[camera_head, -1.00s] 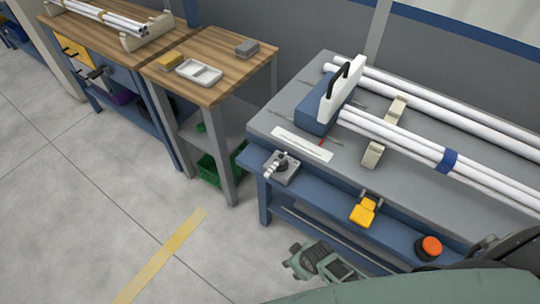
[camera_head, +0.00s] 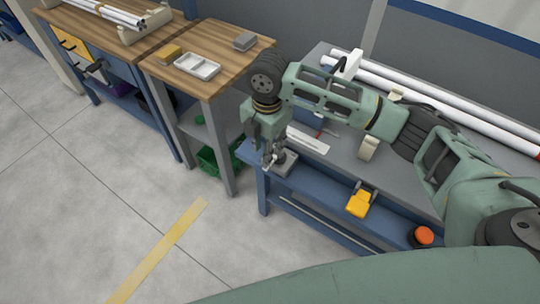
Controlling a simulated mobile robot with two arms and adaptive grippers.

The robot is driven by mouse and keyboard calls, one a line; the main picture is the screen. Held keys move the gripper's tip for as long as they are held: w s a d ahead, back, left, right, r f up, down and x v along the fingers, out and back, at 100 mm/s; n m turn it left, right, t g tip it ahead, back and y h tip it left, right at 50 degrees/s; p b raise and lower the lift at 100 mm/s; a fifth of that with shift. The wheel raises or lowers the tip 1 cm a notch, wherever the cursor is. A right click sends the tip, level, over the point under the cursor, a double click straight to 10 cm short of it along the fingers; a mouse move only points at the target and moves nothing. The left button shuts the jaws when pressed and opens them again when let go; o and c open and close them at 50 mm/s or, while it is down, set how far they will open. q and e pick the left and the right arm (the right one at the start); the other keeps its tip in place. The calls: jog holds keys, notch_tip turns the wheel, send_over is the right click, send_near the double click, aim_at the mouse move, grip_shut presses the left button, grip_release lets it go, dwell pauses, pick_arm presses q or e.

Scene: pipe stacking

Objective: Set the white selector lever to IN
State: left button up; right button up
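The selector box (camera_head: 287,164) is a small grey unit on the front left corner of the blue-framed workbench. Its white lever is mostly hidden behind my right gripper; only a small pale bit shows at the fingers. My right arm comes in from the right across the bench, and its gripper (camera_head: 270,157) points down at the lever. The fingers overlap the lever in this view. I cannot tell whether they touch it or are closed on it. The lever's setting and any IN mark cannot be read. My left gripper is not in view.
A yellow clamp-like part (camera_head: 361,200) and an orange-red button (camera_head: 424,235) sit along the bench front. White pipes (camera_head: 440,105) lie at the back. A wooden table (camera_head: 215,85) with a white tray (camera_head: 197,66) stands to the left. The floor in front is clear.

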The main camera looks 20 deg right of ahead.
aim_at(274, 158)
jog(key=shift+w+d+r+n, duration=0.25)
jog(key=shift+d+r+n, duration=0.05)
jog(key=shift+d+r, duration=0.35)
jog(key=shift+d, duration=0.15)
notch_tip(274, 158, down, 8)
jog(key=shift+r+p, duration=0.25)
jog(key=shift+p, duration=0.15)
jog(key=shift+c, duration=0.5)
grip_shut()
jog(key=shift+w+r, duration=0.1)
